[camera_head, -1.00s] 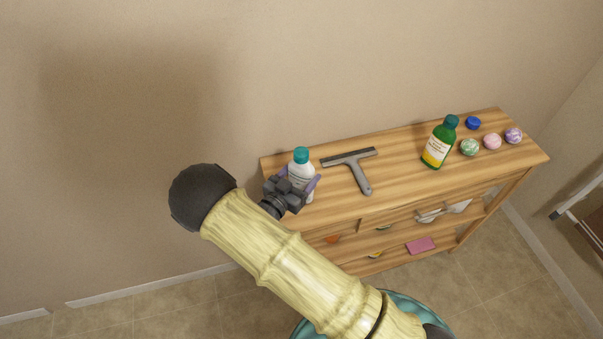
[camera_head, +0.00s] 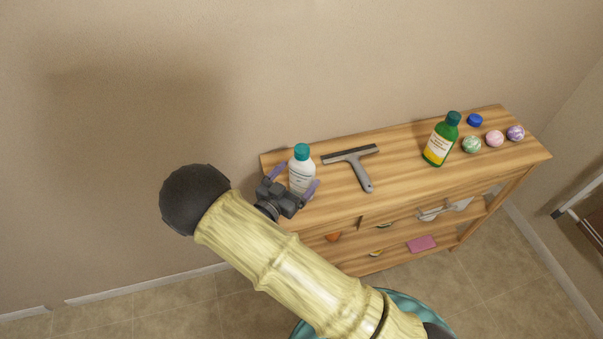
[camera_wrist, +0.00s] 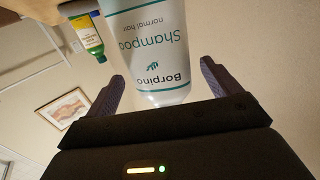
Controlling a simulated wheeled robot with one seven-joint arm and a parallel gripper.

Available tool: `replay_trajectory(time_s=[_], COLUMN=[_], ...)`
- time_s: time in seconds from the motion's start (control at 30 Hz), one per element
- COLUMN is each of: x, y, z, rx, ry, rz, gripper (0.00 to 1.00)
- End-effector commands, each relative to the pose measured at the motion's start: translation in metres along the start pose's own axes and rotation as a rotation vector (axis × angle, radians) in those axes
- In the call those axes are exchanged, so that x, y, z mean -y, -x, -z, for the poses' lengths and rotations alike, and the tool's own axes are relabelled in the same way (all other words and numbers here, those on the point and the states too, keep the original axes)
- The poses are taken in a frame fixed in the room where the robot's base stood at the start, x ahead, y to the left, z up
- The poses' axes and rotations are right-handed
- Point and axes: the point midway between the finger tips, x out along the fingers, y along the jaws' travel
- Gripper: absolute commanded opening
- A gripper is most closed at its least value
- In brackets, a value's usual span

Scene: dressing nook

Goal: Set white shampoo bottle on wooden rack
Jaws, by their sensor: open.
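The white shampoo bottle (camera_head: 301,172) with a teal cap stands upright on the left end of the wooden rack's top (camera_head: 400,156). In the wrist view the bottle (camera_wrist: 152,50) fills the upper middle, its "Shampoo normal hair" label upside down. My gripper (camera_head: 295,180) is open at the bottle's near side. Its purple fingers (camera_wrist: 162,85) spread to either side of the bottle, with a gap visible at the right finger. Part of the bottle's lower front is hidden behind the gripper in the head view.
A grey squeegee (camera_head: 356,165) lies just right of the bottle. A green bottle (camera_head: 441,142), a blue lid (camera_head: 474,120) and several round balls (camera_head: 494,138) are at the right end. Lower shelves hold small items, including a pink block (camera_head: 422,243). The wall is close behind.

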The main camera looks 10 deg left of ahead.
Motion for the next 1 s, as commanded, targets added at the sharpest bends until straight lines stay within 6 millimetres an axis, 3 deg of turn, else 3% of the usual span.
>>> replay_trajectory(time_s=[0.3, 0.43, 1.0], x=[0.001, 0.001, 0.000], y=[0.065, 0.083, 0.092], z=[-0.004, -0.003, 0.000], rx=[0.002, 0.001, 0.000], ry=[-0.003, -0.001, 0.000], rz=[0.004, 0.002, 0.000], gripper=[0.89, 0.89, 0.89])
